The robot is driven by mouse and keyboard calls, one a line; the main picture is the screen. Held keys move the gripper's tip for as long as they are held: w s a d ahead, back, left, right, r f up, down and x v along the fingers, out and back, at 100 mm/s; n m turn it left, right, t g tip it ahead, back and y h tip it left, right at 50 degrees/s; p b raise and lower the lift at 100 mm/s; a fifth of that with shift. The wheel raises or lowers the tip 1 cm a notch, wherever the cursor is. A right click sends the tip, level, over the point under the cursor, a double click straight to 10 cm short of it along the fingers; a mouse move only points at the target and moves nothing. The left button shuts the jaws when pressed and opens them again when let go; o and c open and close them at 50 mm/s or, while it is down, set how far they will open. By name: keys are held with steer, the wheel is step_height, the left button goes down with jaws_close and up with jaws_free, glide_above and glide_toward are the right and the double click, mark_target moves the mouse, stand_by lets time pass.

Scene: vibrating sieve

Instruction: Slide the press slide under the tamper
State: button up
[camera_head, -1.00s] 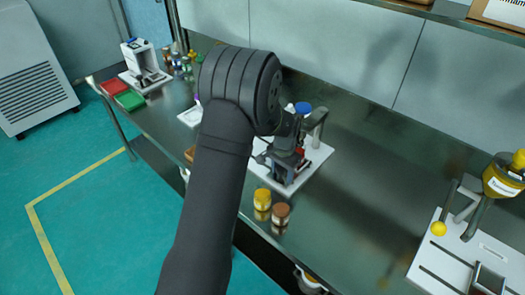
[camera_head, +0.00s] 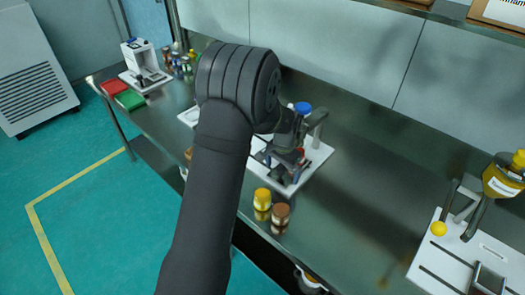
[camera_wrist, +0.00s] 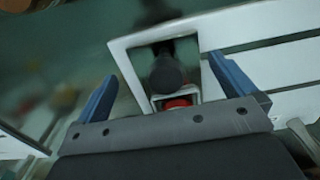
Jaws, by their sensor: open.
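In the wrist view, my gripper (camera_wrist: 163,67) has its two blue fingers apart, one on each side of a white square frame (camera_wrist: 124,58) that appears to be the press slide. A dark, round-ended rod (camera_wrist: 168,76), possibly the tamper, shows within the frame's opening, with a red part (camera_wrist: 178,103) below it. I cannot tell whether the fingers touch the frame. In the head view, my gripper (camera_head: 287,163) is low over a white board (camera_head: 318,158); my arm hides much of the slide and tamper there.
A blue-topped item (camera_head: 303,108) and a grey post (camera_head: 318,121) stand behind my gripper. A yellow jar (camera_head: 262,199) and a brown jar (camera_head: 281,213) stand near the bench's front edge. Another white board (camera_head: 433,262) is at the right. The bench between is clear.

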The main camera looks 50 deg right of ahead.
steer(key=shift+r, duration=3.9)
step_height(320, 180, down, 9)
steer(key=shift+w, duration=0.1)
